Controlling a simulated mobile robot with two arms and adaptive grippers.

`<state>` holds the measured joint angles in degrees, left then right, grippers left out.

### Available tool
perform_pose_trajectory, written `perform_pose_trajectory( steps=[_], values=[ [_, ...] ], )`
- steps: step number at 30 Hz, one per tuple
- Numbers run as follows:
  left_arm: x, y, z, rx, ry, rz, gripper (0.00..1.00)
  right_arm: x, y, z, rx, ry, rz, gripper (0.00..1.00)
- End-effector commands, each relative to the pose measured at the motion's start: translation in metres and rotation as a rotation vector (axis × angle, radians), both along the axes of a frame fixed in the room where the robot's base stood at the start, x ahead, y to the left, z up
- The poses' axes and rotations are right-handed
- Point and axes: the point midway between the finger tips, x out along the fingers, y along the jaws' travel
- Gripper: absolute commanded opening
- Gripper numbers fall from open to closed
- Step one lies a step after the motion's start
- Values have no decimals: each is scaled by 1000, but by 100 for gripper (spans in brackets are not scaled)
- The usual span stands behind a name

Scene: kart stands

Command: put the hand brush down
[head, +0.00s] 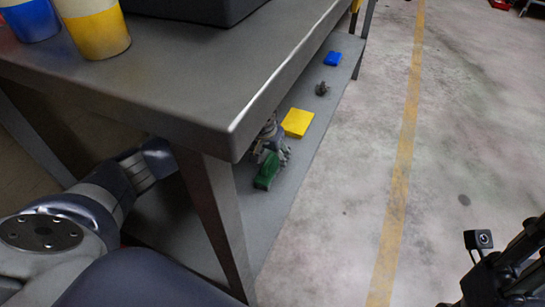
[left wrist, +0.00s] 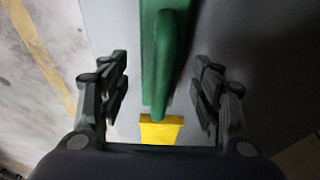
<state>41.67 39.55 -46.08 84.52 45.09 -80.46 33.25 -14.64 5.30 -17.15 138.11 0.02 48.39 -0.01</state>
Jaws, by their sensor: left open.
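The hand brush (head: 267,170) shows as a green piece on the lower shelf (head: 285,203) of the grey metal bench, near the front leg. In the left wrist view its long green handle (left wrist: 160,65) runs between my fingers, with visible gaps on both sides. My left gripper (head: 275,143) is open around the brush and partly hidden under the bench top. Its two spread fingers also show in the left wrist view (left wrist: 160,95).
A small dark part (head: 322,88) and a blue block (head: 332,58) lie farther along. The bench top (head: 190,75) overhangs the shelf and carries cups (head: 95,28) and a dark bin (head: 200,8).

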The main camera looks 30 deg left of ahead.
Motion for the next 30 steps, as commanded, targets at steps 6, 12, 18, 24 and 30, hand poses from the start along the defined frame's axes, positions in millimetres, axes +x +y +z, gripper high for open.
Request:
perform_pose_trajectory(
  steps=[6,12,18,24,30],
  values=[
    [-13,-1,49,0,0,-1,59,-4,-2,6,6,53,3,25],
    [-20,-1,70,0,2,0,59,-4,-2,15,6,52,3,25],
    [-22,-2,75,0,2,0,59,-4,-2,16,6,52,3,25],
    [-22,-2,74,0,2,0,59,-4,-2,15,6,53,3,25],
    [-21,-2,74,0,2,0,59,-4,-2,15,6,52,3,25]
  ],
)
